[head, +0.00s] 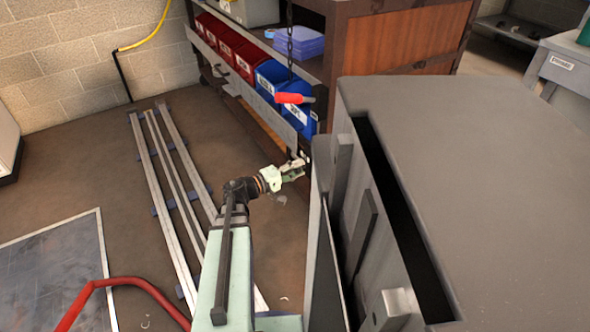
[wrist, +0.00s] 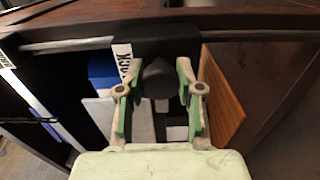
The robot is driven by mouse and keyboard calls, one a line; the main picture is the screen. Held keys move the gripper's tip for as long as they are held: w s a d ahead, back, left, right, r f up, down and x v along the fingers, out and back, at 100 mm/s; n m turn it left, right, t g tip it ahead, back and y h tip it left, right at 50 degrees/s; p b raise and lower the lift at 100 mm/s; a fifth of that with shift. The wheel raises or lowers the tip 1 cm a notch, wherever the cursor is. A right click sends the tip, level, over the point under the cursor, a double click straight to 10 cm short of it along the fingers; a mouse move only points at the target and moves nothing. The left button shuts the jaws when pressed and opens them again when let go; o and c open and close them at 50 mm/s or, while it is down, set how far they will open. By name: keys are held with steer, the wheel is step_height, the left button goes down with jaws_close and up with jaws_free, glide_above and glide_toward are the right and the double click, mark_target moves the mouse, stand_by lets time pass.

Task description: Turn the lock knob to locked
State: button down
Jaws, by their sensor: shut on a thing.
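The lock knob (wrist: 158,80) is dark and rounded, on a black block at the front edge of a dark wooden bench in the wrist view. My gripper (wrist: 157,72) has its green-padded fingers on both sides of the knob and is shut on it. A white label (wrist: 123,62) with partly hidden black letters stands just left of the knob. In the head view my gripper (head: 293,170) is at the lower front corner of the bench, beside the grey cabinet. The knob is too small and covered there to make out, and its turn angle is unclear.
The large grey cabinet (head: 470,170) stands close on the right of my arm. The bench (head: 395,45) holds red and blue bins (head: 272,80), and a red-handled lever (head: 294,98) sticks out above my gripper. Metal rails (head: 172,180) lie on the floor to the left.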

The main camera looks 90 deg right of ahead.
steer(key=c, duration=0.7)
jaws_free()
steer(key=v, duration=1.2)
steer(key=shift+d, duration=0.1)
